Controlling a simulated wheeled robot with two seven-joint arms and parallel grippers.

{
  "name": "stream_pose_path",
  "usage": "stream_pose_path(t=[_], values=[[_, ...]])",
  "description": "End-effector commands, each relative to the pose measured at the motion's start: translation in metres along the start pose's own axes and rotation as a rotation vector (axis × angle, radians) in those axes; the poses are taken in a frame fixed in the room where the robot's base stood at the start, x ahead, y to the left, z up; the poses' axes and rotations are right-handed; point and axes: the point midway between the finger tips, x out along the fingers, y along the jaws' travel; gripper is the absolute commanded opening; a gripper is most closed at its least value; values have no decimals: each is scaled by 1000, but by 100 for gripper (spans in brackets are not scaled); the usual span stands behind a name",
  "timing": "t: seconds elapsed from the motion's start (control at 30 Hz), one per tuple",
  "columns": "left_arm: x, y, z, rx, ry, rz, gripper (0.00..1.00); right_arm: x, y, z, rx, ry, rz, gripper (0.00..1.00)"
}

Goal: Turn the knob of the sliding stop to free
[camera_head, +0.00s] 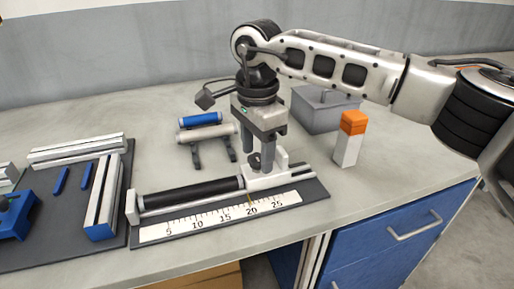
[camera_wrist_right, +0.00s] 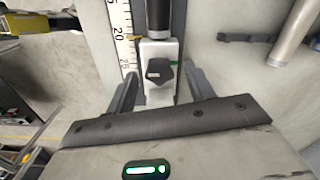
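The sliding stop (camera_head: 265,178) is a white block on the ruler base, at the right end of a black roller. On top of it is a dark knob (camera_head: 255,160), which also shows in the right wrist view (camera_wrist_right: 160,73). A green mark shows on the block just right of the knob in that view. My right gripper (camera_head: 257,156) points down over the stop. Its two fingers are open, one on each side of the knob, with gaps between them and the knob. My left gripper is not in view.
A ruler scale (camera_head: 220,217) runs along the base front, with a yellow pointer near 20. A blue and a grey roller (camera_head: 207,133) lie behind. A grey lidded box (camera_head: 318,110) and an orange-topped white block (camera_head: 347,140) stand right. A dark tray with white rails (camera_head: 103,195) lies left.

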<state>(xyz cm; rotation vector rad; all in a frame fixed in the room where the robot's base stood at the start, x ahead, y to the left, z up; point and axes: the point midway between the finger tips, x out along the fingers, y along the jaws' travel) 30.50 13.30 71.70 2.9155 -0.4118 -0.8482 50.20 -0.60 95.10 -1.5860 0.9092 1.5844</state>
Motion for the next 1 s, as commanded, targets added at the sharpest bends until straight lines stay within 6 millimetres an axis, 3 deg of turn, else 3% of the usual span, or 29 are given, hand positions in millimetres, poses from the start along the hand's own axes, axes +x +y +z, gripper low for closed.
stream_pose_path(t=[0.13,0.27,0.7,1.0], values=[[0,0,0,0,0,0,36,-3,0,0,0,1,1,53],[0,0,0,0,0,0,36,-18,-1,0,1,1,-3,53],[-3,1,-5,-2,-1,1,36,-121,-1,0,1,1,-3,53],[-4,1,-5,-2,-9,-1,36,-157,0,0,1,-1,0,53]])
